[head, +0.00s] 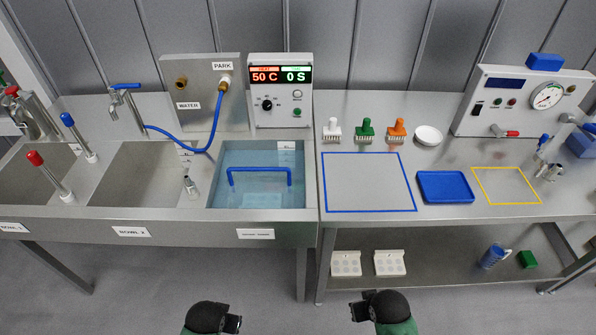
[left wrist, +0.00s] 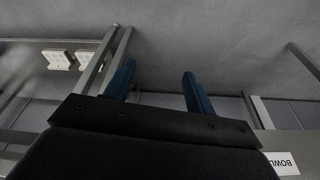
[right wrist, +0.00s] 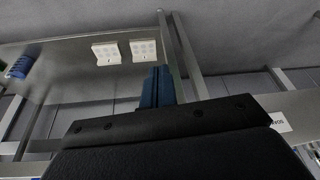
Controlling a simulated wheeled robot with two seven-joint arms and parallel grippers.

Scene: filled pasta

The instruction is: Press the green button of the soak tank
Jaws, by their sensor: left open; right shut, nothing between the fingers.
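The soak tank (head: 215,178) is the water-filled basin in the middle of the bench in the head view, with a blue handle (head: 260,170) in it. Its control box (head: 280,119) stands behind it, with a display (head: 280,76) reading 50 C and 0 S. My left gripper (left wrist: 160,85) is open and empty, low in front of the bench. My right gripper (right wrist: 157,85) is shut and empty, also low in front of the bench. Both are well away from the button.
A blue hose (head: 190,148) runs left of the control box to the wall panel. White, green and orange brushes (head: 365,130) stand right of it. A blue tray (head: 445,187) and outlined areas lie on the right bench. White blocks (head: 346,263) sit on the lower shelf.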

